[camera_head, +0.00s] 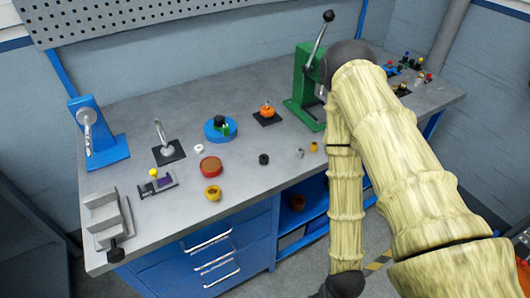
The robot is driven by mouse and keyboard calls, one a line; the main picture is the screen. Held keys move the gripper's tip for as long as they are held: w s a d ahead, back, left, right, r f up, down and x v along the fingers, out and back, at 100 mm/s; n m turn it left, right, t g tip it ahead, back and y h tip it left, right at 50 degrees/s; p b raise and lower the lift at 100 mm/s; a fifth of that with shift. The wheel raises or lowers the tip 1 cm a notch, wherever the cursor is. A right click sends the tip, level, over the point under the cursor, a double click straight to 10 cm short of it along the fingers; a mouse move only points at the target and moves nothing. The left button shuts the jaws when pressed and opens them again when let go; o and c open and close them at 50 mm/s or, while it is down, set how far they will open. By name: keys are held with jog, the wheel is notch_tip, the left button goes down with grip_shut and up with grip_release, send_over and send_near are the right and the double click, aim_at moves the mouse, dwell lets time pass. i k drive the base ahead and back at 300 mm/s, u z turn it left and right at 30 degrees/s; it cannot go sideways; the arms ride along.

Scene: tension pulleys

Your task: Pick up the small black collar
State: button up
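A small black collar (263,158) lies on the grey workbench (235,176), right of the middle of the tabletop and near the front edge. It looks like a short dark ring and stands apart from its neighbours. My arm comes in from the lower right, rises to a dark elbow joint and hangs down past the bench front to a dark joint at the bottom edge. My gripper is not visible. The collar is to the upper left of that lowest visible joint.
Around the collar are a red disc (210,167), a brass cup (213,193), a blue disc (214,133), an orange knob (267,111) and small metal pieces (300,153). A green press (305,85) stands behind right; a grey vise (104,217) is at left.

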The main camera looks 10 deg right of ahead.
aim_at(263, 159)
jog(key=z, duration=0.5)
jog(key=k, duration=1.15)
jog(key=u, duration=0.4)
jog(key=i, duration=0.75)
jog(key=u, duration=0.2)
